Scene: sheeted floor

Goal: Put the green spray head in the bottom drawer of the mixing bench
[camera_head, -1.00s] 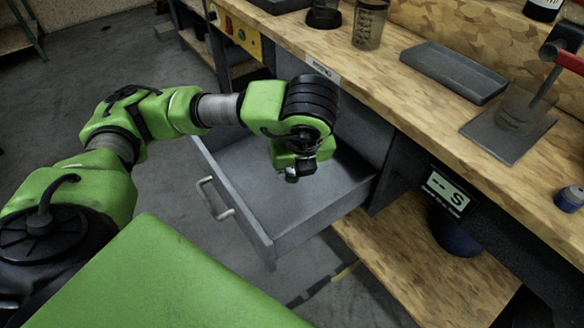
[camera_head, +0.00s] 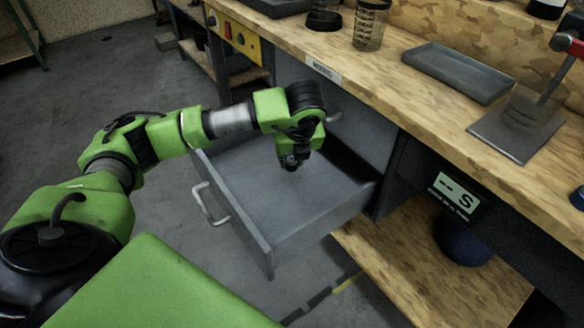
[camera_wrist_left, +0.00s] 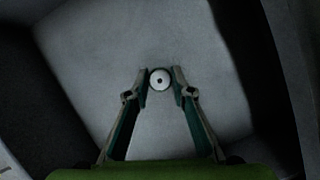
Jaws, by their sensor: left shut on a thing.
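My left gripper (camera_head: 293,163) is over the open grey drawer (camera_head: 262,232) of the mixing bench, pointing down into it. In the left wrist view the two fingers of the left gripper (camera_wrist_left: 160,82) are closed on a small round piece with a pale ring and dark centre, which I take to be the spray head (camera_wrist_left: 160,79). Its green colour does not show there. The drawer floor (camera_wrist_left: 100,60) lies beyond the fingertips; I cannot tell the exact gap. In the head view the held piece is hidden by the gripper. My right gripper is not in view.
The wooden bench top (camera_head: 400,95) overhangs the drawer's back. On it stand a glass jar (camera_head: 370,25), a grey tray (camera_head: 457,72) and a stand with a red clamp (camera_head: 570,45). A lower shelf (camera_head: 410,260) lies right of the drawer. The drawer handle (camera_head: 211,207) juts out left.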

